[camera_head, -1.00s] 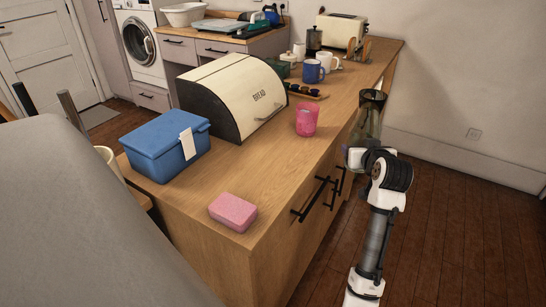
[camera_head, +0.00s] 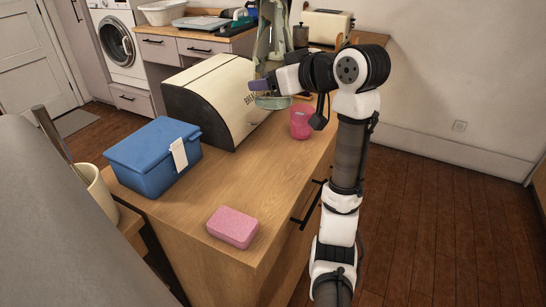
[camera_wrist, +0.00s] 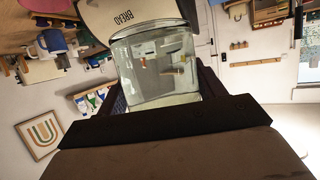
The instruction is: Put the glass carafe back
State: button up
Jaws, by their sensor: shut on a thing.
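The glass carafe (camera_head: 272,45) is a tall clear greenish vessel, upright above the counter beside the bread box. My gripper (camera_head: 262,87) is shut on its lower part, and its round base (camera_head: 272,102) shows just below the fingers. The carafe looks raised off the counter, but the gap under it is hard to judge. In the wrist view the clear glass of the carafe (camera_wrist: 155,65) fills the space between my dark fingers (camera_wrist: 158,95). My forearm hides part of the counter behind it.
The cream bread box (camera_head: 215,95) stands left of the carafe, and a pink cup (camera_head: 301,122) stands close on the right. A blue box (camera_head: 153,157) and a pink case (camera_head: 233,227) sit nearer on the wooden counter (camera_head: 200,195). A toaster (camera_head: 328,25) is at the back.

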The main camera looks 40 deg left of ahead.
notch_tip(320, 180, down, 18)
jog(key=shift+f+p, duration=0.1)
jog(key=shift+p, duration=0.55)
jog(key=shift+f, duration=0.15)
jog(key=o, duration=1.6)
